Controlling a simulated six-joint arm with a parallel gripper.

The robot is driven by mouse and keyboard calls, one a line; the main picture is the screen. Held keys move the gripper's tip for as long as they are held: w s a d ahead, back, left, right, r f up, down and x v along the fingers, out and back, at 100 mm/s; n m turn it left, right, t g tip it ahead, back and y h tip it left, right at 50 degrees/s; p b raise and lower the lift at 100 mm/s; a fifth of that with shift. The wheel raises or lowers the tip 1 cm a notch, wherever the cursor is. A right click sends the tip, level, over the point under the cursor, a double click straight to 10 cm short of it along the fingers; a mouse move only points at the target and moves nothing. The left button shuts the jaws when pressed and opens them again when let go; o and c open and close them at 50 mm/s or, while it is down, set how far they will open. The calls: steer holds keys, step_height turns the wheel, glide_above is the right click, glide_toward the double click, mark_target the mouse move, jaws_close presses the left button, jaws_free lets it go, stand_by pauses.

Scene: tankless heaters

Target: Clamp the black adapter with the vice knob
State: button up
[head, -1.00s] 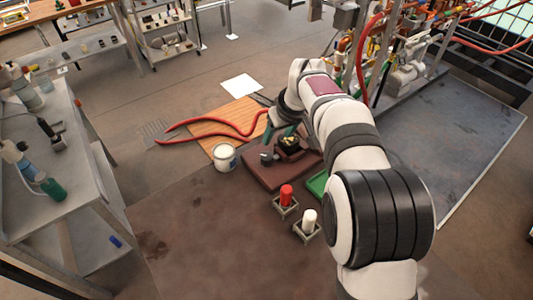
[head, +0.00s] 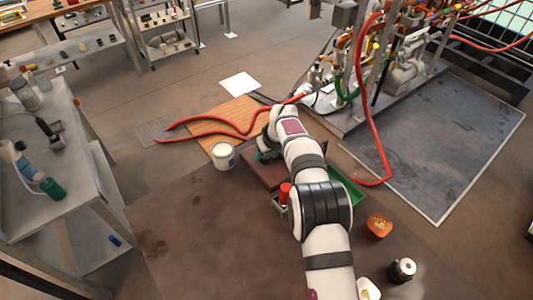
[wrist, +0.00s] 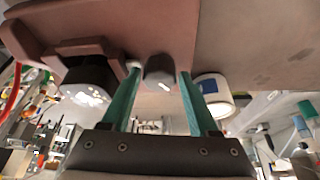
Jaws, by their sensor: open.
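The reddish-brown vice (wrist: 115,22) fills the top of the wrist view. In the head view only part of its base (head: 275,178) shows under my arm. The black adapter (wrist: 88,78) sits at the vice's jaw, left of my gripper in the wrist view. The dark grey vice knob (wrist: 159,69) lies between the tips of my two green fingers. My gripper (wrist: 157,80) is open, with one finger on each side of the knob; I cannot tell if either touches it. In the head view the knob and adapter are hidden behind my arm.
A white bucket (head: 223,156) stands close left of the vice; it also shows in the wrist view (wrist: 213,95). A red hose (head: 205,127) lies behind on a wooden board. A red cylinder (head: 285,191), green tray (head: 346,187) and orange bowl (head: 379,226) are near my arm.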

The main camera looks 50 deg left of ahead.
jaws_close()
steer(key=m+t, duration=0.1)
steer(key=m, duration=0.3)
steer(key=shift+s+m+t+h, duration=0.15)
steer(key=shift+m+t+h, duration=0.25)
steer(key=shift+a+m+t+h, duration=0.1)
steer(key=shift+m+t+h, duration=0.2)
steer(key=shift+m, duration=0.85)
steer(key=shift+m+t+h, duration=0.2)
steer(key=shift+m+h, duration=0.2)
steer(key=shift+m, duration=0.75)
jaws_free()
